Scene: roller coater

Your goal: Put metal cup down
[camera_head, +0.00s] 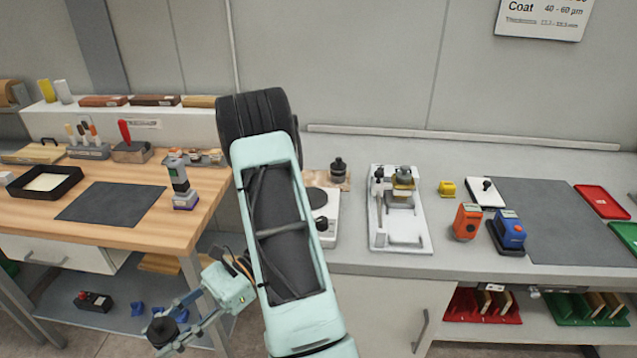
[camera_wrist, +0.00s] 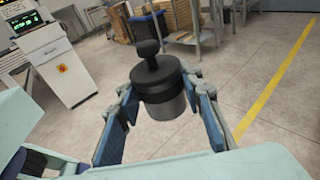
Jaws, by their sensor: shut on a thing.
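The metal cup (camera_wrist: 167,106) is a small grey cylinder with a black lid and a round black knob. My gripper (camera_wrist: 161,92) is shut on its sides in the wrist view and holds it up above the floor, roughly upright. In the head view my gripper (camera_head: 178,328) is low at the left, in front of the wooden bench, and the cup's dark lid (camera_head: 161,331) shows at its end. The cup's lower part is hard to make out there.
A wooden bench (camera_head: 130,235) with a dark mat (camera_head: 112,203) stands at the left. A grey bench (camera_head: 460,262) at the right holds a white scale (camera_head: 325,230), a white tray stand (camera_head: 402,240), orange and blue devices and a wide dark mat (camera_head: 560,225). A similar black-knobbed item (camera_head: 338,172) stands behind the scale.

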